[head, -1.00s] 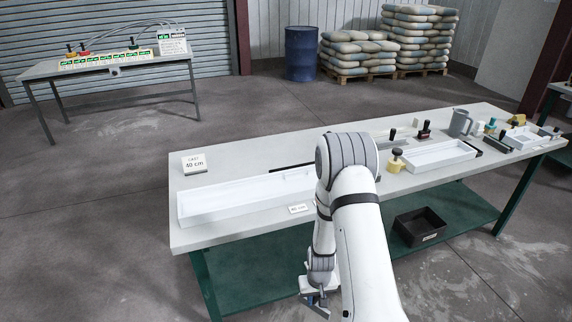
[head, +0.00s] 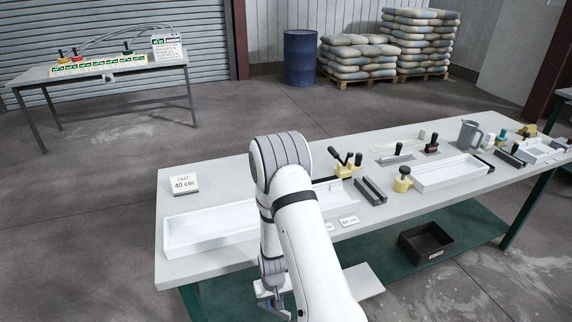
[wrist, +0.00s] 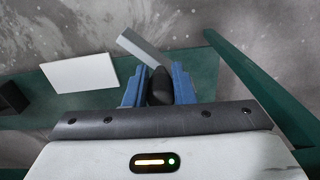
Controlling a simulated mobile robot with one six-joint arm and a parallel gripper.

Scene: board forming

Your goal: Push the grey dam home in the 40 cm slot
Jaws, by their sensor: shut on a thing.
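My gripper (wrist: 159,88) has blue fingers shut on a black knob (wrist: 159,85) in the wrist view. A grey bar (wrist: 143,49) shows just beyond the fingers, seemingly the dam under that knob. In the head view my gripper (head: 277,302) hangs low at the near side of the bench, below the top's edge, and the dam cannot be made out there. The long white trough (head: 205,238) lies on the bench, partly hidden behind my arm. A card reading "CAST 40 cm" (head: 184,184) stands behind it. The 40 cm slot cannot be made out.
A yellow tool with black handles (head: 348,166), a dark grey channel (head: 371,191), and a yellow-based knob (head: 403,180) stand right of my arm. A second white tray (head: 450,173) is farther right. A black bin (head: 426,242) and a pale board (head: 362,281) are lower down.

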